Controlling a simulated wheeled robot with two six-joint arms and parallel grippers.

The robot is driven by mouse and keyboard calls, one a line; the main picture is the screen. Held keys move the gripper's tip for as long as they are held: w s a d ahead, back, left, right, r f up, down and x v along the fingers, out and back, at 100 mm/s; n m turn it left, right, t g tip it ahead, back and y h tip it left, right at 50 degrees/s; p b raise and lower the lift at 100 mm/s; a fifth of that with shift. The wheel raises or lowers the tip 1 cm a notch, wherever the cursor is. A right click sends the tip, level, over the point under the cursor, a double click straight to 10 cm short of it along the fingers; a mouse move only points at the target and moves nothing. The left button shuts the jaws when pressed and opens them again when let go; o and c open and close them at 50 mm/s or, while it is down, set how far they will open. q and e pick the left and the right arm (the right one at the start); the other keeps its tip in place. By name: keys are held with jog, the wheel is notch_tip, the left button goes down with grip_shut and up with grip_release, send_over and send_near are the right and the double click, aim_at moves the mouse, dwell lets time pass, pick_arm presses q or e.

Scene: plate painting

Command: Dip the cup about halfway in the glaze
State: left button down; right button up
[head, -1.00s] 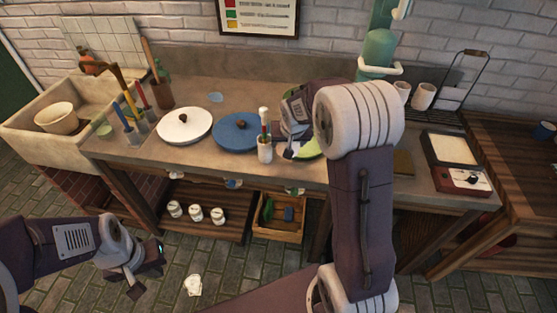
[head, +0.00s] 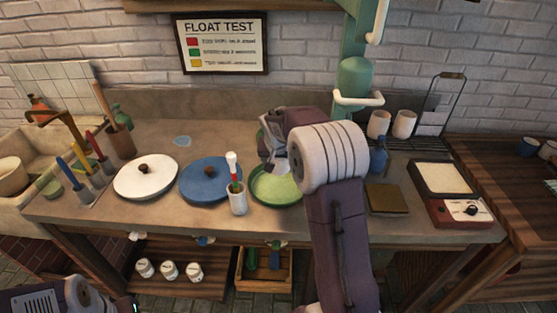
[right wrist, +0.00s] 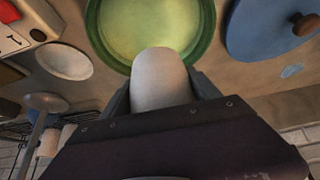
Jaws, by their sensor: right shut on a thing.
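My right gripper (head: 277,166) is at the green glaze basin (head: 270,196), over its back part in the head view. In the right wrist view it is shut on a white cup (right wrist: 161,80), held between its two fingers. The cup's far end overlaps the near rim of the basin (right wrist: 92,22), which holds pale yellow-green glaze (right wrist: 150,25). I cannot tell whether the cup touches the glaze. In the head view my wrist and arm hide part of the basin. My left arm shows only at the bottom left corner, its fingers cut off by the frame.
A blue lid (head: 205,190) and a white lid (head: 140,185) lie further left. A brown square pad (head: 388,198), a blue bottle (head: 378,157) and a red device (head: 465,212) are to the right.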

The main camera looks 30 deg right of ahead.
notch_tip(320, 180, down, 9)
jog(key=b, duration=0.6)
jog(key=shift+r+b, duration=0.15)
jog(key=shift+b, duration=0.2)
jog(key=shift+f+b, duration=1.85)
jog(key=shift+f, duration=0.4)
jog(key=shift+f, duration=0.2)
dwell(1.1)
notch_tip(320, 180, up, 6)
jog(key=p, duration=0.5)
jog(key=shift+r, duration=0.1)
dwell(2.2)
